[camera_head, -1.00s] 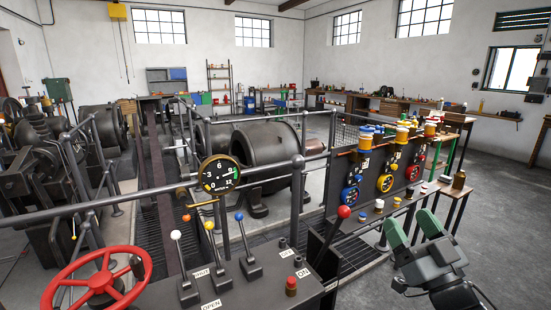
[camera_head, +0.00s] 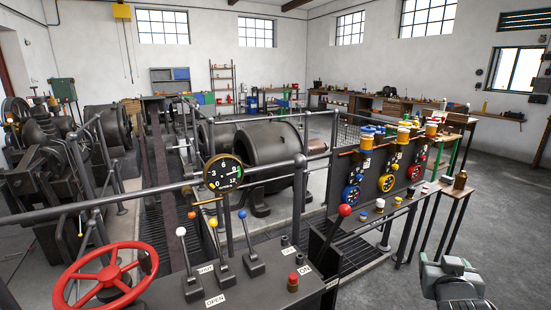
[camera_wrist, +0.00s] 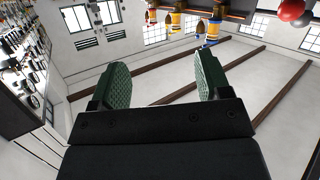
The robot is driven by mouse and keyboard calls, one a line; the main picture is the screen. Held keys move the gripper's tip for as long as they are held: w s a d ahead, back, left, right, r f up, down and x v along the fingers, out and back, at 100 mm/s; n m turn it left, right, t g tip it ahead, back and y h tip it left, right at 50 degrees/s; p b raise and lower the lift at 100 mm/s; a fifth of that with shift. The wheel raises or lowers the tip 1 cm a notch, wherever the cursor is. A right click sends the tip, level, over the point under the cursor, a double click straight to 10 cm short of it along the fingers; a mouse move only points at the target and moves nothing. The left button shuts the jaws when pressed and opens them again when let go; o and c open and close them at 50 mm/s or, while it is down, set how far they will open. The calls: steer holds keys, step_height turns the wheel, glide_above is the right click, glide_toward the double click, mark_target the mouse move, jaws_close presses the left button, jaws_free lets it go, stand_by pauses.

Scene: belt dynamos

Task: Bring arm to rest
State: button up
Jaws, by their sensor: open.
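My gripper (camera_wrist: 160,78) is open and empty in the wrist view, its two green ribbed pads apart with only the room's wall and ceiling behind them. In the head view the grey end of my arm (camera_head: 452,272) is low at the right, clear of the console and benches. The green pads cannot be made out there.
A console carries a red handwheel (camera_head: 105,279), white, yellow and blue levers (camera_head: 221,251) and a red-knobbed lever (camera_head: 344,211). A gauge (camera_head: 224,173) sits by the railing. A panel with coloured dials (camera_head: 387,182) stands left of my arm. Open floor (camera_head: 500,215) lies at the right.

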steer(key=s+a+f+g+y+p, duration=0.35)
steer(key=s+a+f+g, duration=0.25)
steer(key=a+g, duration=0.25)
steer(key=s+a+r+n+g+y+p, duration=0.1)
steer(key=s+a+r+n+y+p, duration=0.1)
steer(key=a, duration=0.9)
steer(key=shift+a+r+n+y, duration=0.2)
steer(key=shift+r+n+y, duration=0.35)
steer(key=shift+n+y, duration=0.35)
steer(key=shift+s+g, duration=0.1)
steer(key=shift+g, duration=0.15)
